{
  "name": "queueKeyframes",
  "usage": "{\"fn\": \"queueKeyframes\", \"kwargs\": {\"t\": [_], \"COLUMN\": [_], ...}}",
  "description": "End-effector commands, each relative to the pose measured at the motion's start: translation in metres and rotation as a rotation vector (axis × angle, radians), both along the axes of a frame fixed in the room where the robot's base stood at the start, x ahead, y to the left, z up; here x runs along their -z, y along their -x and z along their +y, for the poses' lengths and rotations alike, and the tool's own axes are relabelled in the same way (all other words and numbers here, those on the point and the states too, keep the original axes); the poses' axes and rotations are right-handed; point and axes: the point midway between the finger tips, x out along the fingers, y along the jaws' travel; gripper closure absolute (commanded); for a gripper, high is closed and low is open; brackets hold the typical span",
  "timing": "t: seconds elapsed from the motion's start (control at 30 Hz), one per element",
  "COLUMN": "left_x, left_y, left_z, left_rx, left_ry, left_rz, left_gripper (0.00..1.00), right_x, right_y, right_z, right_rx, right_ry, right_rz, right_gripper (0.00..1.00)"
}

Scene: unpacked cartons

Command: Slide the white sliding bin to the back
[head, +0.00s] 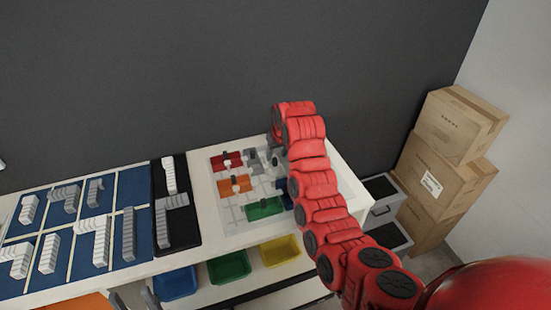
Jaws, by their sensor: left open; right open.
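A pale board (229,215) on the white table holds several small coloured bins with dark knobs. A light grey-white piece (255,164) near its back middle may be the white sliding bin; I cannot be sure, as my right arm covers part of the board. My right gripper (273,156) is low over the back of the board beside this piece, mostly hidden by its red wrist; its fingers look apart, and contact cannot be told. My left gripper (134,299) is open and empty at the bottom edge, in front of the table.
The board also holds red (227,160), orange (236,184) and green (264,209) bins. Blue mats with grey blocks (129,235) lie left. Blue, green and yellow trays (281,251) sit below the tabletop. Cartons (436,180) are stacked right.

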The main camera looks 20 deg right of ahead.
Motion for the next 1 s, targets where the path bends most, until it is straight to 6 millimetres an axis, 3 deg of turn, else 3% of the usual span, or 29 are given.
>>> {"fn": "queueKeyframes", "kwargs": {"t": [0.07,0.3,0.7,1.0], "left_x": [-0.009,-0.014,-0.014,-0.014], "left_y": [0.0,0.0,0.0,0.0], "left_z": [0.0,0.0,0.0,0.0], "left_rx": [0.0,0.0,0.0,0.0], "left_ry": [0.0,0.0,0.0,0.0], "left_rz": [0.0,0.0,0.0,0.0], "left_gripper": [0.5,0.5,0.5,0.5], "right_x": [0.011,0.031,0.036,0.036], "right_y": [-0.003,-0.013,-0.015,-0.015], "right_z": [0.0,0.0,0.0,0.0], "right_rx": [0.001,0.0,0.001,0.001], "right_ry": [-0.001,0.001,0.001,0.001], "right_rz": [0.008,0.003,-0.001,0.0], "right_gripper": [0.5,0.5,0.5,1.0]}}
